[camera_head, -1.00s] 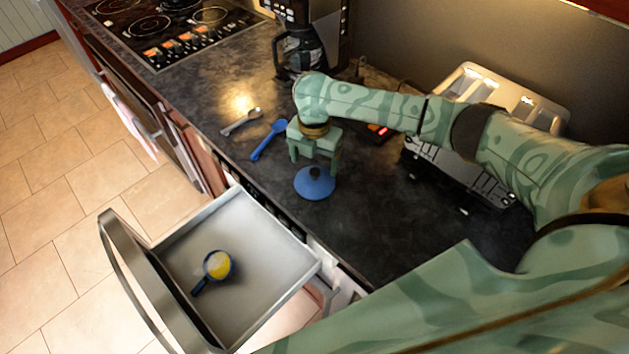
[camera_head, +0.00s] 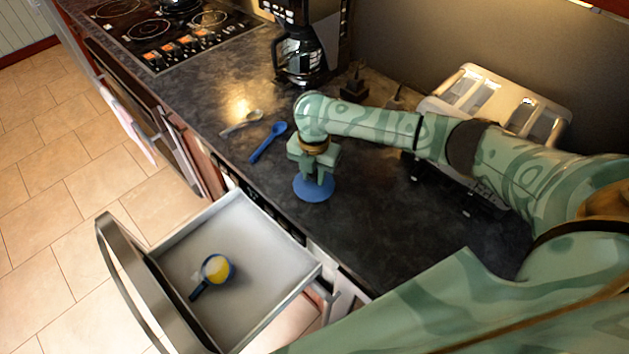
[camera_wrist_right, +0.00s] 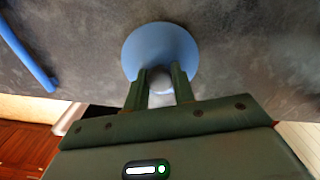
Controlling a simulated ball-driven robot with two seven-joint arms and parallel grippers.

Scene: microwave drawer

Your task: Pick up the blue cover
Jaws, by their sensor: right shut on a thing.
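The blue cover (camera_head: 314,190) is a round lid lying on the dark counter near its front edge, above the open drawer in the head view. My right gripper (camera_head: 315,180) is directly over it, fingers pointing down and shut on its knob. In the right wrist view, the blue disc of the cover (camera_wrist_right: 160,48) lies beyond the fingertips, with the round knob (camera_wrist_right: 161,79) between the two fingers of my right gripper (camera_wrist_right: 162,76). The cover appears to rest on the counter. My left gripper is not in view.
An open drawer (camera_head: 275,248) below the counter holds a small dark blue pan (camera_head: 219,270) with something yellow in it. A blue spoon (camera_head: 268,142) and a light spoon (camera_head: 241,121) lie left of the gripper. A coffee maker (camera_head: 302,50) and a white rack (camera_head: 497,100) stand behind.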

